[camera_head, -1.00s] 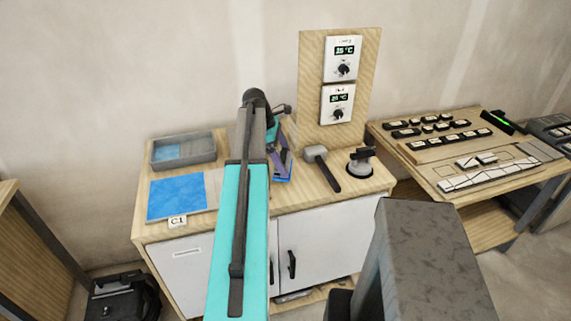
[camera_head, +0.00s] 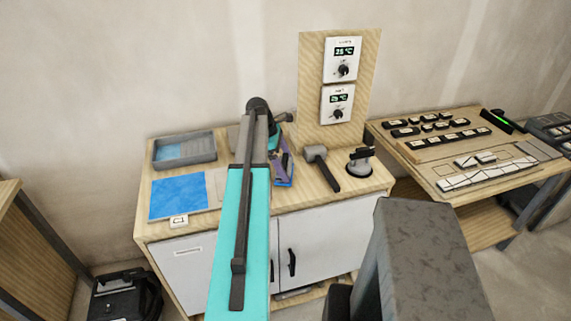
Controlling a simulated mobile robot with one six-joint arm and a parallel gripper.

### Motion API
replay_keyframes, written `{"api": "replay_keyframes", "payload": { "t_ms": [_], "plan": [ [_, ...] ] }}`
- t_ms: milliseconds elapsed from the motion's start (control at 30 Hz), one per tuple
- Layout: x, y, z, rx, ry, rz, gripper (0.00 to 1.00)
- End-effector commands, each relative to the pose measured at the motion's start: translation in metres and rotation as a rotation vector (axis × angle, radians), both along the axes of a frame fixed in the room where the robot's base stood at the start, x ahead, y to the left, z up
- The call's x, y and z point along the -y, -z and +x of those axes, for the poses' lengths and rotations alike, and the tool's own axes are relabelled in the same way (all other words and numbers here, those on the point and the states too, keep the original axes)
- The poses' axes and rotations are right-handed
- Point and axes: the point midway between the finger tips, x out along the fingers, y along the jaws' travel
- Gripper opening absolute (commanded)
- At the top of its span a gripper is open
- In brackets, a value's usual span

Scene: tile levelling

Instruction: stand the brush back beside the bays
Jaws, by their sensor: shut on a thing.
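My arm reaches over the bench and hides its middle. The end of my gripper (camera_head: 281,118) shows as a small dark part beyond the wrist, above the back of the bench. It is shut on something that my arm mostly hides. I cannot make out the brush for certain.
A grey tray (camera_head: 185,150) sits at the bench's back left. A black-handled mallet (camera_head: 322,168) and a suction cup tool (camera_head: 360,163) lie right of my arm. An upright board (camera_head: 365,85) with two dials stands behind. A second table (camera_head: 470,160) holds small tiles.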

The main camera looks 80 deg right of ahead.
Motion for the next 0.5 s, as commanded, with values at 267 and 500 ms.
{"api": "replay_keyframes", "payload": {
  "t_ms": [267, 500],
  "plan": [
    [0.0001, 0.0029, -0.0002, 0.000, 0.001, -0.001, 0.70],
    [-0.0001, 0.0058, -0.0004, 0.000, 0.001, 0.000, 0.70]
  ]
}}
